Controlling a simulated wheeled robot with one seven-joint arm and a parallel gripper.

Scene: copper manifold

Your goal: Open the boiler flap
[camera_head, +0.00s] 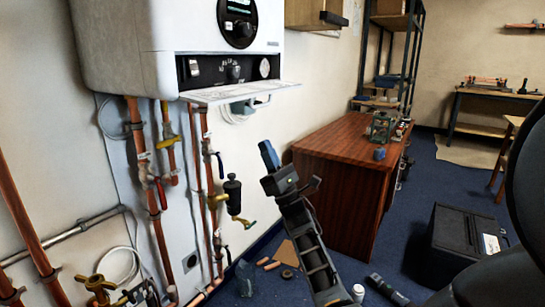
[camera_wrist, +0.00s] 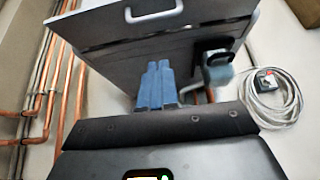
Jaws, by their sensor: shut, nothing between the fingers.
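The white boiler (camera_head: 125,45) hangs on the wall at the upper left of the head view. Its flap (camera_head: 240,94) is swung down and sticks out nearly level below the exposed control panel (camera_head: 228,69) with knobs and a gauge. My gripper (camera_head: 267,153) is below and to the right of the flap, apart from it in the head view. In the wrist view my gripper's blue fingers (camera_wrist: 157,82) are together with nothing between them. A pale handle (camera_wrist: 154,13) shows on the panel above the fingers; I cannot tell the gap to it.
Copper pipes (camera_head: 150,195) with valves run down the wall under the boiler. A coiled cable (camera_wrist: 272,100) hangs to the right in the wrist view. A wooden desk (camera_head: 335,195) stands to the right of my arm. A black case (camera_head: 465,243) is on the blue floor.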

